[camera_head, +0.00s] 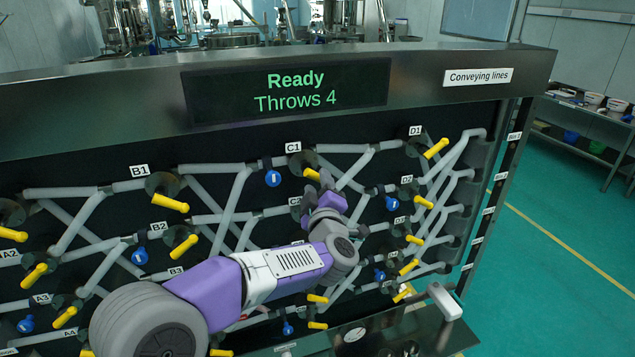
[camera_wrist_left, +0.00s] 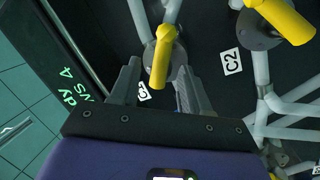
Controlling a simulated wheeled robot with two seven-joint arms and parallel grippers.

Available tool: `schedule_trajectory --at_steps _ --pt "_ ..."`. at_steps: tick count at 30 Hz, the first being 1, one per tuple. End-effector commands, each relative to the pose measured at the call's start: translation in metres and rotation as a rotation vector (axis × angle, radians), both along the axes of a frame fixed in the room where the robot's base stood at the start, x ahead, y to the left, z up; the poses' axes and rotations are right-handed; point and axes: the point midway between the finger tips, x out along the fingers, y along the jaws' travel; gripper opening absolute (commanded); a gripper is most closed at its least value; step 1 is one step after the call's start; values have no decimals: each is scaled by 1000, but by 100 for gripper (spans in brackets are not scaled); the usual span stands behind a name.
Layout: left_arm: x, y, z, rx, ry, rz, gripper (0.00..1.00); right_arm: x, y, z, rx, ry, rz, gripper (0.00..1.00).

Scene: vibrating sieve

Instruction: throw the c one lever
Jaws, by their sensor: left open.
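The C1 lever (camera_head: 311,174) is a short yellow handle on a dark round pivot, right of the white C1 label (camera_head: 293,148). In the head view it points right and slightly down, just beyond my fingertips. My left gripper (camera_head: 319,184) is open at this lever. In the left wrist view the yellow C1 lever (camera_wrist_left: 161,65) lies between the two spread grey fingers of the left gripper (camera_wrist_left: 158,72). I cannot tell whether either finger touches it. A finger partly covers the label there. My right gripper is not in view.
The C2 label (camera_wrist_left: 232,62) and a neighbouring yellow lever (camera_wrist_left: 280,17) are close by in the wrist view. Grey pipes and blue tags, such as the one below C1 (camera_head: 273,178), surround the lever. The display (camera_head: 290,90) reads "Ready, Throws 4".

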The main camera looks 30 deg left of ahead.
Motion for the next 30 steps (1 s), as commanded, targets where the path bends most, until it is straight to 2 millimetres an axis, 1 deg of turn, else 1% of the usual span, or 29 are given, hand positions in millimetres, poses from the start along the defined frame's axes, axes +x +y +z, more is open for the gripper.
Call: schedule_trajectory --at_steps 3,6,10,14,27,29,30 --pt "-17 -14 -2 -1 -3 -4 46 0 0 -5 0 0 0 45" --pt "-30 -23 -3 0 -3 -3 46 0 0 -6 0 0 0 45" --pt "-39 -30 -3 2 -4 -2 46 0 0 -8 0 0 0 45" --pt "-43 -32 -4 2 -2 -1 46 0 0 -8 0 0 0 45" --pt "-42 -32 -4 2 -1 -2 46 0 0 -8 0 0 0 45" --pt "-39 -34 -10 6 10 -10 46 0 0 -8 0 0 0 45" --pt "-36 -36 -17 13 28 -22 46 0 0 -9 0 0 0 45"
